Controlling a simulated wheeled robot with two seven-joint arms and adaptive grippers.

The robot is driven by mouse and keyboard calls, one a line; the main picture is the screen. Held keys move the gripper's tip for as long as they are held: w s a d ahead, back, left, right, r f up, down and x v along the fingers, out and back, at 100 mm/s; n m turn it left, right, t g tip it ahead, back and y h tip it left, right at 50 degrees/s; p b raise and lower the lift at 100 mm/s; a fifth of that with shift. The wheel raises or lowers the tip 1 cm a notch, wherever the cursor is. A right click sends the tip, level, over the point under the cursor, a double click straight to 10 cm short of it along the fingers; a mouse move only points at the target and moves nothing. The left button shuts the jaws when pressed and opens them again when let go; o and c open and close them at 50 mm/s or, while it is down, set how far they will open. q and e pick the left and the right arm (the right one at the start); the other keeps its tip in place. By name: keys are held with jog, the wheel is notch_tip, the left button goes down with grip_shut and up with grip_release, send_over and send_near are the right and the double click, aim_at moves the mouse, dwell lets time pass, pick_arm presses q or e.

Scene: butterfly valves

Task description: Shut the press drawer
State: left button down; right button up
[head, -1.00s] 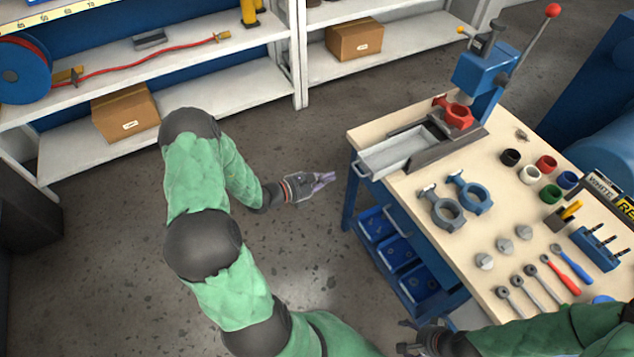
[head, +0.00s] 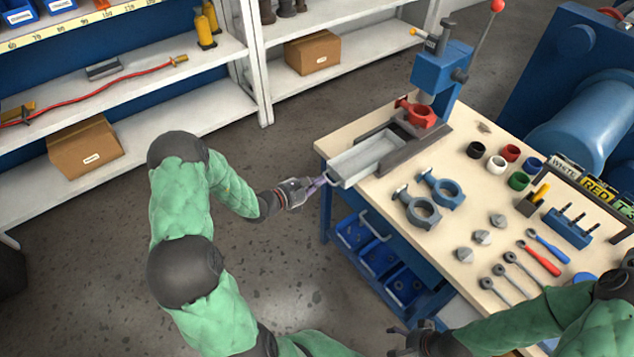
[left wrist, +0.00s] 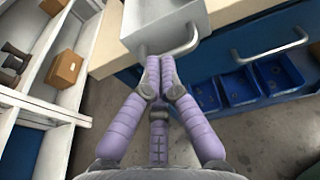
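The press drawer (head: 366,158) is a grey, open-topped tray pulled out of the base of the blue press (head: 441,70), reaching the table's left edge. Its front and U-shaped handle (left wrist: 184,48) show in the left wrist view. My left gripper (head: 325,181) is at the drawer front. In the left wrist view its purple fingers (left wrist: 159,62) have their tips together at the handle, covering part of it. Whether the handle bar is between them cannot be seen. My right gripper (head: 398,341) is low at the table's front, its fingers apart and empty.
A red clamp valve (head: 418,112) sits at the press. Two valve bodies (head: 422,210), coloured rings (head: 497,165) and several tools lie on the wooden table (head: 455,235). Blue bins (head: 379,258) hang below its edge. White shelves (head: 190,115) stand behind; the floor between is clear.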

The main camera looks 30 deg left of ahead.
aim_at(360, 162)
pick_arm(q)
jog(key=r+b+x, duration=0.1)
jog(key=x, duration=0.4)
jog(key=r+x, duration=0.1)
jog(key=x, duration=0.5)
jog(key=r+b+x, duration=0.1)
jog(key=x, duration=0.4)
jog(key=shift+w+d+r+b, duration=0.15)
jog(key=shift+w+d+b, duration=0.15)
jog(key=shift+w+d, duration=0.15)
jog(key=shift+w+d+r, duration=0.1)
jog(key=shift+w+d, duration=0.05)
jog(key=shift+w, duration=0.4)
jog(key=shift+r, duration=0.1)
jog(key=shift+r, duration=0.1)
